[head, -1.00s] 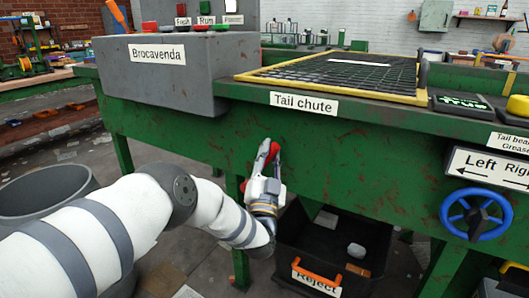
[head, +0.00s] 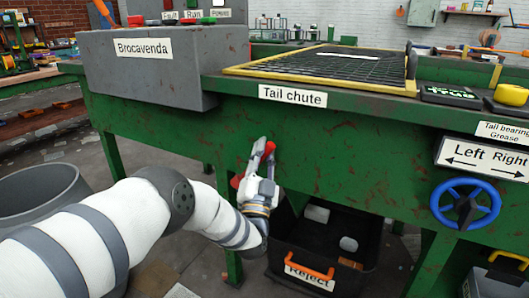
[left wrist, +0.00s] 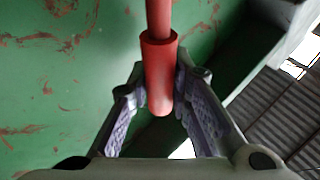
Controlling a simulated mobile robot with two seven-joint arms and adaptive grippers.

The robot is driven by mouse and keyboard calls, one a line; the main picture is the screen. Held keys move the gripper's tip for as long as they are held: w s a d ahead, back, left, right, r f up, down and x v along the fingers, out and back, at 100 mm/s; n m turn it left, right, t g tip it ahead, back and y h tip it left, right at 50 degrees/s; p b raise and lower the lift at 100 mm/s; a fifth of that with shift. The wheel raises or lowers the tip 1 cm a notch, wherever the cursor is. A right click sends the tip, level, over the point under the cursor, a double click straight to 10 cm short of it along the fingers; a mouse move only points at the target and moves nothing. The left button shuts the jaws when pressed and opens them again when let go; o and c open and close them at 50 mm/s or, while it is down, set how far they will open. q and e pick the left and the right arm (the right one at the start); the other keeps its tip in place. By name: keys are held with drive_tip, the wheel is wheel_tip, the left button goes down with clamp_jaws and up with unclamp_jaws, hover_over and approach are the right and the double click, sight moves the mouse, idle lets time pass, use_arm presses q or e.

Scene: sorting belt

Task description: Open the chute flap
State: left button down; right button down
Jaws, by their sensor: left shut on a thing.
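The "Tail chute" label (head: 292,95) is on the green side of the belt frame, above my left gripper (head: 262,158). A red rod with a thicker red grip (left wrist: 161,75) runs down from the top of the left wrist view. My left gripper, also in that view (left wrist: 166,90), is shut on this red handle, with a ridged finger on each side. In the head view the gripper covers most of the handle. I cannot make out the flap itself or tell how far it is open. My right gripper is not in view.
A black "Reject" bin (head: 285,248) with an orange handle stands below the chute. A blue handwheel (head: 465,205) is at the right, under a "Left Right" sign (head: 486,159). A grey "Brocavenda" box (head: 165,80) stands at the upper left. A grey tub (head: 35,205) is beside my arm.

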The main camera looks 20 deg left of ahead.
use_arm(q)
drive_tip(key=c, duration=1.4)
unclamp_jaws()
drive_tip(key=shift+d+f, duration=0.1)
drive_tip(key=shift+f, duration=0.1)
drive_tip(key=shift+c, duration=0.2)
drive_tip(key=v, duration=0.7)
drive_tip(key=shift+s, duration=0.25)
drive_tip(key=shift+f, duration=0.1)
